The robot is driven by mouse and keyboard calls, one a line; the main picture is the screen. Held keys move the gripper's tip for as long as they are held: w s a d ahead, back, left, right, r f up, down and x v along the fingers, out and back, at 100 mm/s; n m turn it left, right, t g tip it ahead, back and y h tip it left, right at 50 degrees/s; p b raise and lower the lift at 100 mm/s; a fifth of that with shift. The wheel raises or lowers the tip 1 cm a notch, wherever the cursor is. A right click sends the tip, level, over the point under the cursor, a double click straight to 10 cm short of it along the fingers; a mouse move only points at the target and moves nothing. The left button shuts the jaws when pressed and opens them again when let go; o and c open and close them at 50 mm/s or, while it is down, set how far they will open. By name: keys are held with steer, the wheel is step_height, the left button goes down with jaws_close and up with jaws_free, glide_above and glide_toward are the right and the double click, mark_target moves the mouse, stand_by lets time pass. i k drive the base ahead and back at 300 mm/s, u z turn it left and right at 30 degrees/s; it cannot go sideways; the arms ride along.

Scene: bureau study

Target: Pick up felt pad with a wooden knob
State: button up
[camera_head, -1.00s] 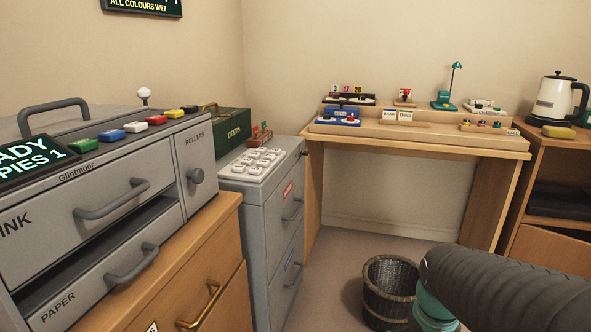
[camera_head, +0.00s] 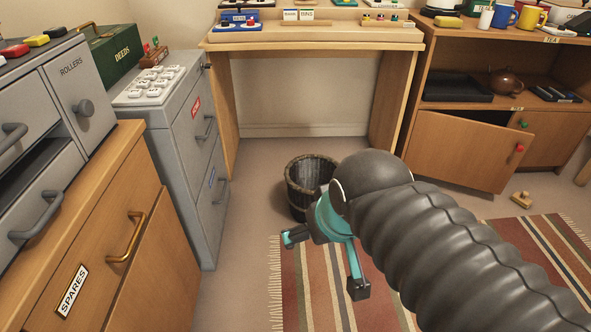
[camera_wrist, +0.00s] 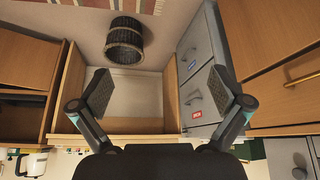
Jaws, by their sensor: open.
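A small tan piece with a knob-like top (camera_head: 521,199) lies on the floor at the right, beside the striped rug and in front of the cupboard. It looks like the felt pad with a wooden knob, but it is too small to be sure of the felt. My gripper (camera_head: 324,263) is open and empty, above the floor and rug in front of the basket, well to the left of the pad. In the wrist view my gripper (camera_wrist: 161,90) has its fingers wide apart with nothing between them. I cannot make out the pad in that view.
A wicker basket (camera_head: 303,188) stands on the floor before the desk (camera_head: 310,41). The cupboard (camera_head: 455,150) has a door ajar near the pad. A grey filing cabinet (camera_head: 189,150) stands at left. The striped rug (camera_head: 305,290) is otherwise clear.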

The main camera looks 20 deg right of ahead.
mark_target(522, 201)
steer(key=z, duration=1.6)
steer(key=i, duration=1.1)
steer(key=u, duration=0.3)
steer(key=i, duration=1.25)
steer(key=z, duration=0.8)
steer(key=i, duration=0.5)
steer(key=z, duration=0.3)
